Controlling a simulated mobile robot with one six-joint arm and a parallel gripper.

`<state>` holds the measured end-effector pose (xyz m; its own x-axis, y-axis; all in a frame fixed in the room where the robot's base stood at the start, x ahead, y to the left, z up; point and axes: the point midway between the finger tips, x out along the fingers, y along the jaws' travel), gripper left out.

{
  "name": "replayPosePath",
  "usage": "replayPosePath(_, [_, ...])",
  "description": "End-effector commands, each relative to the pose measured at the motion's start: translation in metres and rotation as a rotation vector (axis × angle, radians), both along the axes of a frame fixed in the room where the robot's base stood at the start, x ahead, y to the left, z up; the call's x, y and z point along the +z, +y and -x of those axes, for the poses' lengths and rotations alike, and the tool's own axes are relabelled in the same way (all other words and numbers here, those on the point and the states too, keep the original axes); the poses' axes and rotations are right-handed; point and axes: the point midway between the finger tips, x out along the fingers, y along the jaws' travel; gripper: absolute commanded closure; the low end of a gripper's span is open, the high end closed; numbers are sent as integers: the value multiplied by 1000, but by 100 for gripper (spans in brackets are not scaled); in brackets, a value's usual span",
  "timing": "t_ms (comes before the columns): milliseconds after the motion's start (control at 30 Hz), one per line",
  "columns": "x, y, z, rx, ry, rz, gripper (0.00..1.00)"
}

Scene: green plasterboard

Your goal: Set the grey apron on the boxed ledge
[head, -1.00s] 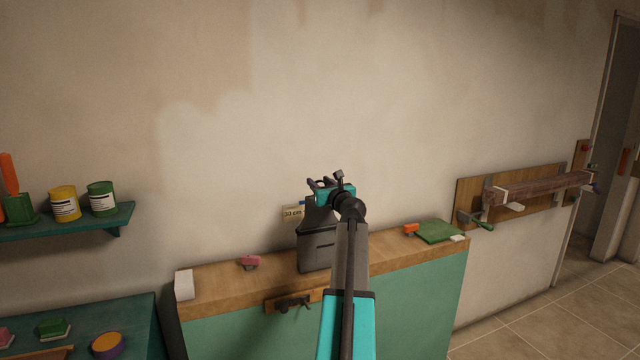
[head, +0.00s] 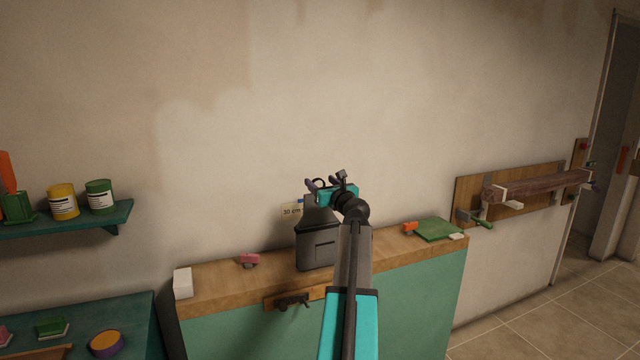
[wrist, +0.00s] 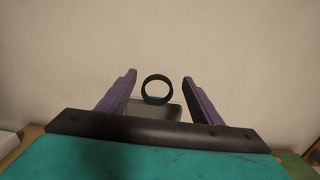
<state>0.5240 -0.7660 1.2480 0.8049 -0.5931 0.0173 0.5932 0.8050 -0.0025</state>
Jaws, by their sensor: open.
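The grey apron (head: 316,247) is a dark grey upright shape with a pocket-like slot, its lower edge at the wooden top of the boxed ledge (head: 222,283). A dark ring at its top (wrist: 145,90) shows in the wrist view between my two purple fingers, with a gap on each side. My gripper (head: 322,185) is open, just above the apron. It also shows open in the wrist view (wrist: 158,76). My arm hides the apron's right edge. I cannot tell if the apron leans on the wall.
On the ledge are a white block (head: 183,283), a pink item (head: 249,260), an orange item (head: 410,228) and a green pad (head: 437,230). A hook (head: 292,302) is on its front. A label (head: 291,210) is on the wall behind. A shelf with tins (head: 62,203) is at left.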

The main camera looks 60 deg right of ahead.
Motion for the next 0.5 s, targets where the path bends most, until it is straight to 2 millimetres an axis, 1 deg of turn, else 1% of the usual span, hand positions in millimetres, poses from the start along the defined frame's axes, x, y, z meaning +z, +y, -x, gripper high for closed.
replayPosePath(33, [-2,5,6,-1,0,0,41])
replayPosePath(100, [-2,10,13,-1,0,0,41])
replayPosePath(500, [-3,38,50,-1,0,0,41])
